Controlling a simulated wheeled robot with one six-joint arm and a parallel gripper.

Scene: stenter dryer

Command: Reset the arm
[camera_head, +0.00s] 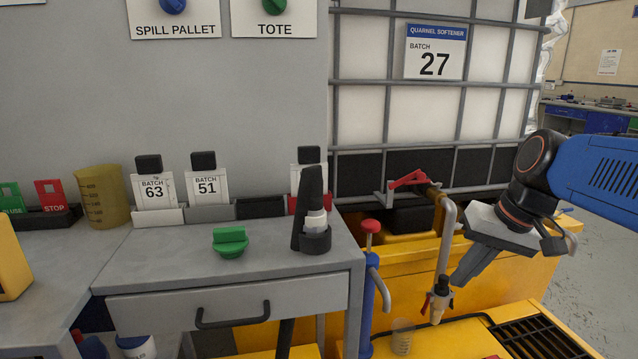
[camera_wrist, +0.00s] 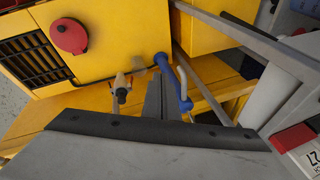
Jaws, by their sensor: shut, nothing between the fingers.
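My arm comes in from the right in the head view. My gripper (camera_head: 457,278) points down and to the left, its fingers together with nothing held. It is in front of the yellow pallet (camera_head: 540,275), just right of the hanging hose nozzle (camera_head: 437,298). I cannot tell if it touches the nozzle. In the wrist view the closed fingers (camera_wrist: 162,90) point toward the yellow pallet, between the nozzle (camera_wrist: 121,90) and the blue pump (camera_wrist: 168,80).
The tank labelled batch 27 (camera_head: 434,62) stands behind, with a red valve lever (camera_head: 408,179). At left is a grey bench (camera_head: 150,258) with a drawer, a green knob (camera_head: 230,240) and a black holder (camera_head: 314,240). A clear cup (camera_head: 402,336) stands below the nozzle.

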